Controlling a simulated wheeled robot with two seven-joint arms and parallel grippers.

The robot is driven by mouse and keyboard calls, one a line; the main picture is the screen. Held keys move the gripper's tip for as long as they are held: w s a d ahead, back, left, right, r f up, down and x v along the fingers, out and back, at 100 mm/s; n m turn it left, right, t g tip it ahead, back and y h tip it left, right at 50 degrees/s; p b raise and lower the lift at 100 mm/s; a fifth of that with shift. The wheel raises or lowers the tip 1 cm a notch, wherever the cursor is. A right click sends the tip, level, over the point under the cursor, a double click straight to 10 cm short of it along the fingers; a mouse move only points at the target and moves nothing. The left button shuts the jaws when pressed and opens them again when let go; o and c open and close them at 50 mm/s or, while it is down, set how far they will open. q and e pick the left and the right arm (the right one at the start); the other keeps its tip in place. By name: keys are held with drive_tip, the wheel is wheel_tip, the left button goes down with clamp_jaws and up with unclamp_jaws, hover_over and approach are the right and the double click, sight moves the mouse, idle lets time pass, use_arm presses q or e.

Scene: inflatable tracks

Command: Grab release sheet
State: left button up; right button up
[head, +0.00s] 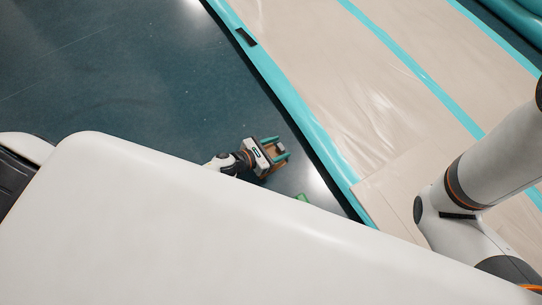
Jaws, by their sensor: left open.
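A large beige sheet (330,75) with teal stripes and a teal edge lies across the upper right of the head view. It has creases and shiny patches; I cannot tell whether it is the release sheet or the track surface. My left gripper (281,148) is open, above the dark floor just left of the teal edge, and appears apart from it. A small brown patch shows at its fingers; I cannot tell what it is. My right arm comes in at the right over the beige surface, and its gripper is out of view.
The dark blue-green floor (120,75) is clear at the upper left. A small green object (302,197) is partly hidden behind my white body. A dark slot (245,37) shows on the teal edge. A flat beige panel (400,192) lies near my right arm.

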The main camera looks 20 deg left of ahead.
use_arm(q)
drive_tip(key=shift+w+d+f, duration=0.3)
drive_tip(key=shift+w, duration=0.1)
drive_tip(key=shift+r, duration=0.1)
drive_tip(key=c, duration=1)
drive_tip(key=shift+c, duration=0.2)
